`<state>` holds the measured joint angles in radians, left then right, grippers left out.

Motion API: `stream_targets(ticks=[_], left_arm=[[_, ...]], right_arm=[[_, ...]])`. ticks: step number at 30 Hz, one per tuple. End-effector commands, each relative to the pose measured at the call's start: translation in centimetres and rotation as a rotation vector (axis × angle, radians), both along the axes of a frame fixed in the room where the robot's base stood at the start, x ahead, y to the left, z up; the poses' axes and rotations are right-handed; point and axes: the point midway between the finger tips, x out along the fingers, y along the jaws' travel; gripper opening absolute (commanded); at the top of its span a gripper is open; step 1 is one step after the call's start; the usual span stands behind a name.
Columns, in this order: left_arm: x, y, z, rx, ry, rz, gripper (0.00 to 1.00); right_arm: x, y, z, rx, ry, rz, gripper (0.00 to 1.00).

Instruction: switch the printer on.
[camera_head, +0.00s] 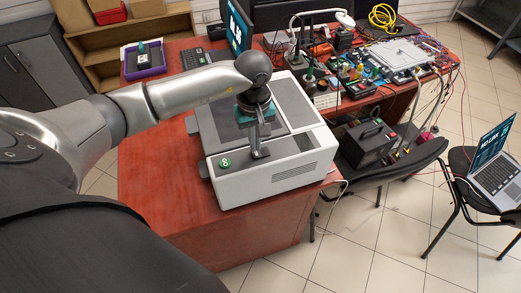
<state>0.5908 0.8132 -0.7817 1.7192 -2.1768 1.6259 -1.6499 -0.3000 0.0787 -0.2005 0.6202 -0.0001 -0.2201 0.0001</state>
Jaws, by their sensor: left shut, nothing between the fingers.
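The printer (290,177) is a light grey and white box on the red-brown desk (160,180). A round green button (225,162) with a white mark shows on its front left, near the corner. My left gripper (260,154) is shut and empty. It points down over the printer's front part, to the right of the green button. I cannot tell whether the fingertips touch the printer. My left arm comes in from the left and hides part of the printer's back left. My right gripper is not in view.
A purple tray (159,66) stands at the back left of the desk. Cables, tools and a white case (395,53) crowd the back right. A black box (366,144) sits right of the printer. A laptop (497,178) rests on a chair. The desk is clear left of the printer.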

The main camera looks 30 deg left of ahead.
Motion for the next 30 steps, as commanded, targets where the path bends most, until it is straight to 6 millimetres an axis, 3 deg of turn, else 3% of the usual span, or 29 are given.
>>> stream_targets(ticks=[30], left_arm=[[0.01,0.02,-0.94,0.001,-0.001,0.000,0.00]], right_arm=[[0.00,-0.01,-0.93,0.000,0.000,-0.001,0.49]])
